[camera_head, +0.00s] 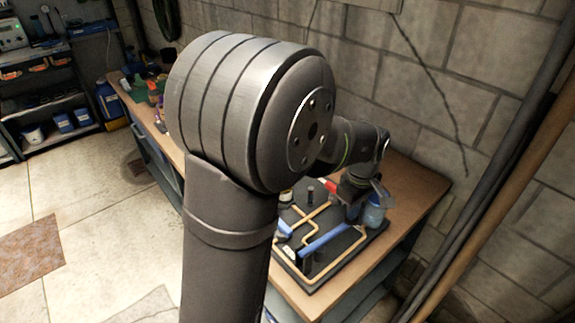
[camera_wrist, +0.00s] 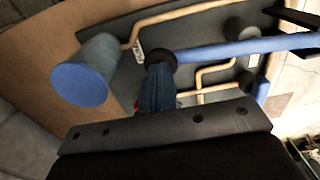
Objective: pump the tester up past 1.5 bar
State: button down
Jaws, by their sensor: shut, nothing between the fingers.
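My gripper (camera_head: 354,197) is shut and empty, low over the right part of the bench in the head view. Next to it on the right is a blue container (camera_head: 375,214), partly hidden. A black board (camera_head: 340,262) on the bench carries copper-coloured pipes (camera_head: 311,217) and a blue bar or pipe (camera_head: 322,241). In the wrist view, a blue-topped round thing (camera_wrist: 82,84) stands at left, and the blue bar (camera_wrist: 245,47) meets a dark round end near the middle. I cannot tell whether my fingers touch anything. No gauge reading is legible.
My own arm hides much of the bench (camera_head: 418,187) in the head view. A red item (camera_head: 328,184) lies near the board. A block wall (camera_head: 455,100) rises behind, and long poles (camera_head: 500,190) lean at the right. Shelving stands at the far left.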

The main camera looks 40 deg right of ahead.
jog(key=shift+f, duration=0.8)
jog(key=shift+r, duration=1.95)
jog(key=shift+f, duration=1.95)
jog(key=shift+r, duration=1.95)
